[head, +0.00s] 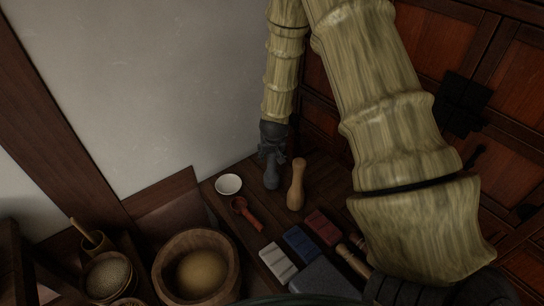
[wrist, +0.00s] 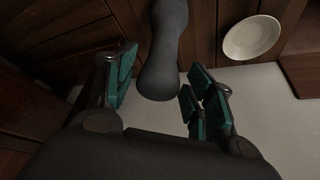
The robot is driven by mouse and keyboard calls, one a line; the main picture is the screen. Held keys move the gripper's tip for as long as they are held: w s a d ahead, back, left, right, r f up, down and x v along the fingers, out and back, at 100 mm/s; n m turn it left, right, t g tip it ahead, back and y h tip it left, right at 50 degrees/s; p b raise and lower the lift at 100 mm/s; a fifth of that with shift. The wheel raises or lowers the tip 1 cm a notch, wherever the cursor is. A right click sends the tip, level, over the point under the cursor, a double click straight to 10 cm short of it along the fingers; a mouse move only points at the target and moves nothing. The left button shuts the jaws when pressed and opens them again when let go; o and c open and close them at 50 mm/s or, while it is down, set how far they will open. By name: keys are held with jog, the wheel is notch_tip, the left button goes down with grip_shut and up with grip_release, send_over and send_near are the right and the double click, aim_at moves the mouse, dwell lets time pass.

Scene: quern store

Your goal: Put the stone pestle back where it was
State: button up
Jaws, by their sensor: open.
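The stone pestle (head: 271,176) is dark grey with a narrow waist and a rounded end. In the head view it is directly below my gripper (head: 272,150), at the back of the dark wooden surface near the wall. In the wrist view the pestle (wrist: 167,45) lies between the finger pads of my gripper (wrist: 160,82). The teal-padded fingers are open, with a visible gap on each side of the pestle. The other end of the pestle is cut off at the top of the wrist view.
A wooden pestle (head: 296,186) stands close on the right. A white bowl (head: 228,184) and a red ladle (head: 244,211) are to the left. Coloured blocks (head: 299,242) lie nearer. A large wooden bowl (head: 166,272) is front left. Cabinet doors (head: 515,75) bound the right.

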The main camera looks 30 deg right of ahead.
jog(key=v, duration=0.6)
jog(key=shift+r, duration=0.3)
